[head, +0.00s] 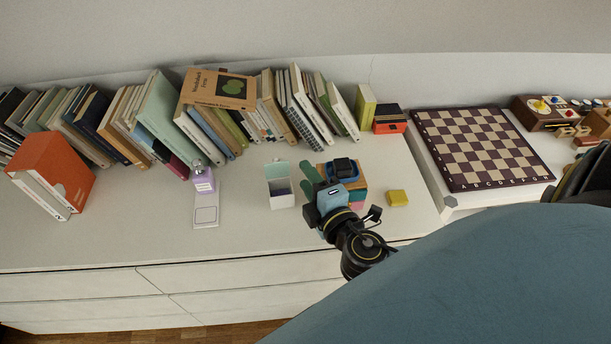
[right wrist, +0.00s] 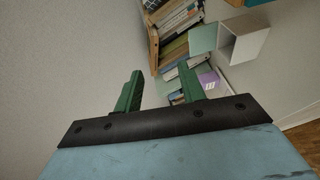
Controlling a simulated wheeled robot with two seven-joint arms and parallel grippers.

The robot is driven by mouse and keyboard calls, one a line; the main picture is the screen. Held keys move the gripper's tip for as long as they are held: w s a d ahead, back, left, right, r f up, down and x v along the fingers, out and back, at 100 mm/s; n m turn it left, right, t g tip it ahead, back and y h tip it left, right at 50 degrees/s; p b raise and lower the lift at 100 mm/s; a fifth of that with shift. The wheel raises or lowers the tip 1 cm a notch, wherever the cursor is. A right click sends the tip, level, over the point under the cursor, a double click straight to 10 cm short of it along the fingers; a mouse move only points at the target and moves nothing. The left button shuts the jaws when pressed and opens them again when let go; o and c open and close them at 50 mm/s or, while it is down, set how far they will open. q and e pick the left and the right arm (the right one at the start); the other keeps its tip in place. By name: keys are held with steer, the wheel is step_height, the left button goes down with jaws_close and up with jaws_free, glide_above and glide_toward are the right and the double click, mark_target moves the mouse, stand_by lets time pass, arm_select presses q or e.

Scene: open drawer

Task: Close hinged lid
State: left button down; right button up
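A small white box (head: 282,201) stands on the white cabinet top, with its pale green hinged lid (head: 278,169) raised at the back. In the right wrist view the box (right wrist: 246,38) is at the upper right, its lid (right wrist: 203,38) standing open to the left of its opening. My right gripper (head: 307,180) has green fingers and is just right of the box in the head view, apparently apart from it. In the right wrist view the two fingers (right wrist: 160,72) are spread, with nothing between them. My left gripper is not in view.
A stack of coloured blocks (head: 357,187) with a dark item on top is beside my right gripper. A yellow block (head: 397,198) lies right of it. A lilac bottle (head: 203,181) stands to the left. Books (head: 160,110) line the back; a chessboard (head: 480,145) is right.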

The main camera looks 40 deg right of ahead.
steer(key=r+p, duration=0.1)
steer(key=d+r+p, duration=0.1)
steer(key=shift+d+r, duration=0.15)
steer(key=shift+r, duration=0.15)
steer(key=shift+c, duration=0.2)
stand_by(0.3)
